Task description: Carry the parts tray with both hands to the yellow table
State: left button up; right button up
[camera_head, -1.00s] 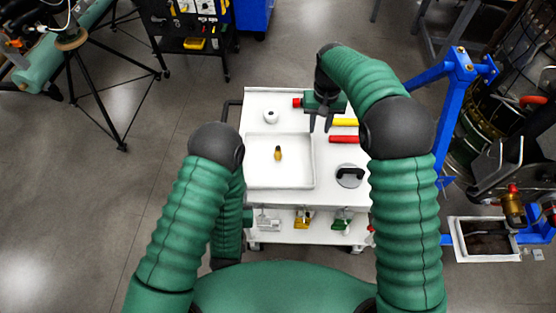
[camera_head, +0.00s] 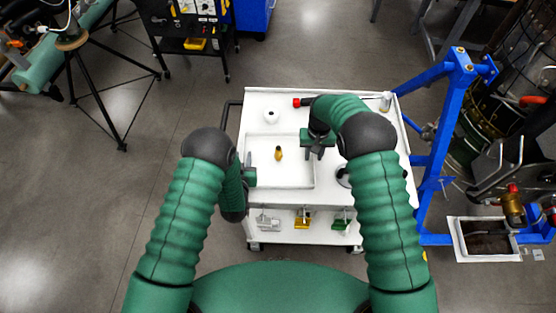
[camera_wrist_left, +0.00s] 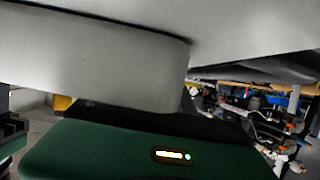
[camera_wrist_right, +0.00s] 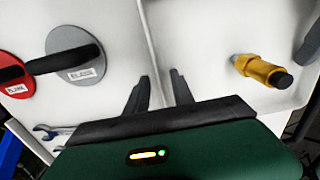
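The white parts tray (camera_head: 290,182) lies on the white cart's top, with a small brass and black part (camera_head: 278,153) inside. The part also shows in the right wrist view (camera_wrist_right: 262,70). My right gripper (camera_head: 318,152) is over the tray's right rim. In the right wrist view its two fingers (camera_wrist_right: 159,92) are spread, one on each side of the rim (camera_wrist_right: 150,45). My left gripper (camera_head: 249,162) is at the tray's left rim. In the left wrist view a big pale surface hides its fingers. No yellow table is in view.
The cart (camera_head: 350,110) also bears a white roll (camera_head: 271,116) and other items; labelled discs (camera_wrist_right: 75,55) lie right of the tray. A blue frame (camera_head: 460,90) stands close on the right. A black tool cart (camera_head: 195,40) is at the back.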

pick_arm(q)
jog(key=shift+w+f, duration=0.1)
jog(key=shift+w, duration=0.05)
pick_arm(e)
jog(key=shift+f, duration=0.15)
pick_arm(q)
jog(key=shift+c, duration=0.3)
pick_arm(e)
jog(key=shift+c, duration=0.3)
pick_arm(q)
grip_shut()
pick_arm(e)
grip_shut()
dwell(0.4)
